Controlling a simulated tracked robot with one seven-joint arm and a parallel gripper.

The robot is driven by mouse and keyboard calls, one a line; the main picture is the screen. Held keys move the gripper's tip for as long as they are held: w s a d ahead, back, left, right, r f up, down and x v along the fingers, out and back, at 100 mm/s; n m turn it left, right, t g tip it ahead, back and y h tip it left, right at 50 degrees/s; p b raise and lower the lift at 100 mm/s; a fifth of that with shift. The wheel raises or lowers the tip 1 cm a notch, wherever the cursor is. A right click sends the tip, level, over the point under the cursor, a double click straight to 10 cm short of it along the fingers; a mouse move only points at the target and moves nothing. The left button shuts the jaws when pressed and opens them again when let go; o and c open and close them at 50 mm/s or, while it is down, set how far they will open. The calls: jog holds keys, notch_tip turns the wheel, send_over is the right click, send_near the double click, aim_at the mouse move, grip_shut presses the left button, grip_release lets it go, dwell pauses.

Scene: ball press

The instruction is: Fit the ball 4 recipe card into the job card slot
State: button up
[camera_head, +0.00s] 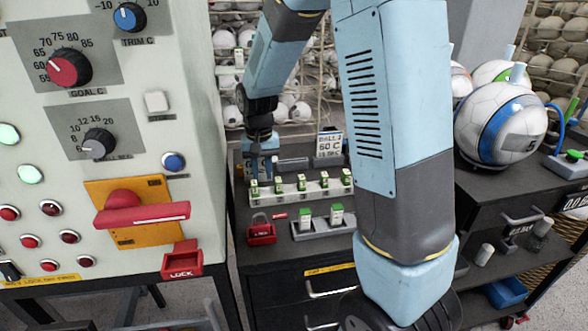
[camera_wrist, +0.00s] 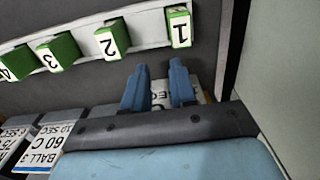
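Whether the fingers touch the card is unclear. I cannot make out the job card slot in either view.
A rail (camera_head: 292,195) of numbered green blocks stands in front of the gripper. A ball 2 card (camera_head: 329,145) stands right of it; a ball 3 card (camera_wrist: 42,148) shows in the wrist view. The control panel (camera_head: 125,75) rises close on the left. A red padlock (camera_head: 261,232) lies in front.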

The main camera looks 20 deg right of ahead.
jog(key=o, duration=1.4)
jog(key=shift+c, duration=0.2)
notch_tip(320, 180, up, 15)
notch_tip(320, 180, down, 14)
jog(key=shift+f, duration=0.1)
dwell(0.8)
